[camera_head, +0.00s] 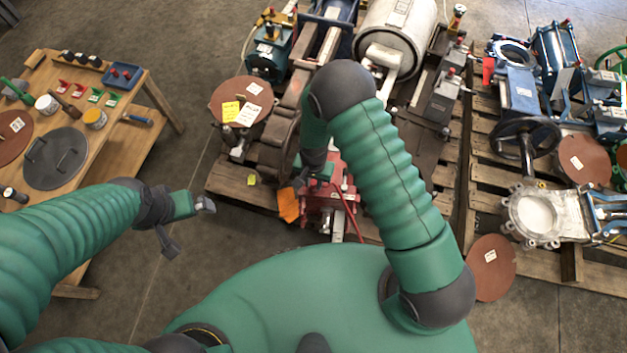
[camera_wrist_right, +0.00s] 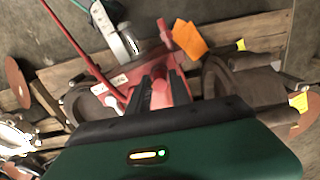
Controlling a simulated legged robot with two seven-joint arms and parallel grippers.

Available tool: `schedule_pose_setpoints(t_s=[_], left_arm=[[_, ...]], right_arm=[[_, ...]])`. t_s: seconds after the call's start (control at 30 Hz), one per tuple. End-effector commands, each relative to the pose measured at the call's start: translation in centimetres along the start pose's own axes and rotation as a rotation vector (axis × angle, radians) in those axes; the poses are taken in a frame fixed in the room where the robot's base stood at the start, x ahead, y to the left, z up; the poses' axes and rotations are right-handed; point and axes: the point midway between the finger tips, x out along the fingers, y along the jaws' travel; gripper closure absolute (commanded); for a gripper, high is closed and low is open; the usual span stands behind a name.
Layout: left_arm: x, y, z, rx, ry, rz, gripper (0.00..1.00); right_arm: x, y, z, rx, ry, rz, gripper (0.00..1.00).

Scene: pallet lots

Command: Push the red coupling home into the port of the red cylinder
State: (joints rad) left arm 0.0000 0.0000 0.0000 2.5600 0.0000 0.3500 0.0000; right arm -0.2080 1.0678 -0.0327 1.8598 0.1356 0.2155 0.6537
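The red cylinder (camera_head: 335,200) lies on the front of the middle pallet. A red hose (camera_head: 352,222) runs from it; the hose also shows in the right wrist view (camera_wrist_right: 82,50). My right gripper (camera_head: 303,184) is down at the left side of the red body, mostly hidden by my arm. In the right wrist view its dark fingers (camera_wrist_right: 163,82) reach over red metal. I cannot tell whether they grip it. A small red part (camera_wrist_right: 166,35) stands just beyond the fingertips. I cannot make out the coupling or the port for certain. My left gripper (camera_head: 188,226) is open and empty over the floor.
An orange tag (camera_head: 288,205) hangs beside my right gripper. A brown disc with tags (camera_head: 240,101) and other machinery crowd the middle pallet (camera_head: 240,187). A wooden table (camera_head: 118,140) with a dark lid and small parts stands left. Another loaded pallet (camera_head: 600,272) is right. Floor between table and pallet is clear.

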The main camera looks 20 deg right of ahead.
Motion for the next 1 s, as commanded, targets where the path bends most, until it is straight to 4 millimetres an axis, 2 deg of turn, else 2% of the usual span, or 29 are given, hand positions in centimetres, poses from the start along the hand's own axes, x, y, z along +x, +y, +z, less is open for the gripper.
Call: schedule_pose_setpoints(t_s=[0.03, 0.13, 0.4, 0.5, 0.67, 1.0], left_arm=[[0.0, 0.0, 0.0, 0.0, 0.0, 0.0, 0.0], [0.0, 0.0, 0.0, 0.0, 0.0, 0.0, 0.0], [-0.1, 0.0, 0.0, 0.0, 0.0, 0.0, 0.0], [-0.4, 0.0, -0.1, 0.0, 0.0, 0.0, 0.0], [-1.7, 0.0, -0.4, 0.0, 0.0, 0.0, 0.0], [-4.7, 0.0, -1.1, 0.0, 0.0, 0.0, 0.0]], right_arm=[[0.0, 0.0, 0.0, 0.0, 0.0, 0.0, 0.67], [0.0, 0.0, 0.0, 0.0, 0.0, 0.0, 0.56], [-0.1, 0.0, 0.0, 0.0, 0.0, 0.0, 0.56], [-0.8, 0.0, 0.0, 0.0, 0.001, -0.001, 0.56], [-4.0, -0.1, -0.1, 0.0, 0.002, -0.002, 0.56], [-12.4, -0.1, -0.1, -0.001, 0.001, -0.001, 0.56]])
